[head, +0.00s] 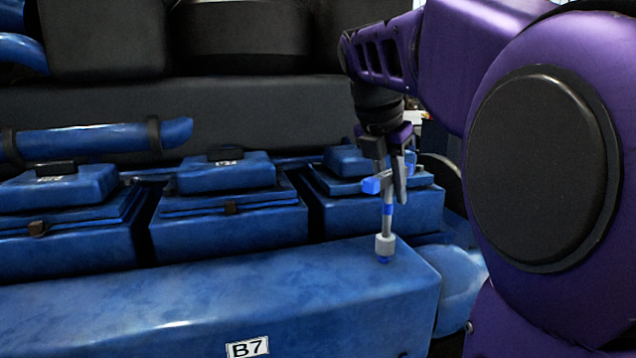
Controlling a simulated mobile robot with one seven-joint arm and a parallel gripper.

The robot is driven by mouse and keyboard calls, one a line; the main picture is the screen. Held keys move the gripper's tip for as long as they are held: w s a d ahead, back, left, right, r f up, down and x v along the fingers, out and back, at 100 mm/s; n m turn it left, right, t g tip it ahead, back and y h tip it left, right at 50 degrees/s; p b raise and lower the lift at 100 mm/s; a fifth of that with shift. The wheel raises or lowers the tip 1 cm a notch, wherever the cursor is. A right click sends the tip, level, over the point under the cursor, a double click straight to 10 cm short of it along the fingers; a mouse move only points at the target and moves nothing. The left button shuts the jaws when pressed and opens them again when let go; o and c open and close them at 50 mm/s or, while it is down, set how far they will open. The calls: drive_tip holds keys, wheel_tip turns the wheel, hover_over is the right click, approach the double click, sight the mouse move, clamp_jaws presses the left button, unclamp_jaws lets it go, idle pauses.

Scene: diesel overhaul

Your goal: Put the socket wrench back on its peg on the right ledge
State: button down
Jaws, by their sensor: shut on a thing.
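The socket wrench (388,222) hangs upright from my gripper (386,182), with a grey shaft, blue bands and a blue crosspiece near the top. My gripper points down and is shut on its upper part. The wrench's thick grey socket end (385,244) is low, in front of or over the right end of a long blue ledge (250,290) marked B7. A small blue piece (383,260) shows right under the socket; I cannot tell whether it is a peg or part of the wrench, nor whether the socket touches anything.
Several blue engine covers with black caps, such as the middle one (226,172), stand in a row behind the ledge. A blue pipe (100,138) runs behind on the left. My purple arm fills the right side. The ledge top left of the wrench is clear.

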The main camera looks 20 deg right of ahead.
idle(0.3)
drive_tip(key=shift+f+b, duration=0.6)
drive_tip(key=shift+f, duration=0.4)
drive_tip(key=shift+c, duration=0.5)
unclamp_jaws()
drive_tip(key=shift+r, duration=0.15)
wheel_tip(320, 180, up, 2)
drive_tip(key=p, duration=0.3)
drive_tip(key=shift+r, duration=0.25)
wheel_tip(320, 180, up, 2)
drive_tip(key=shift+r+p, duration=0.1)
drive_tip(key=shift+p, duration=0.35)
drive_tip(key=shift+r, duration=2.05)
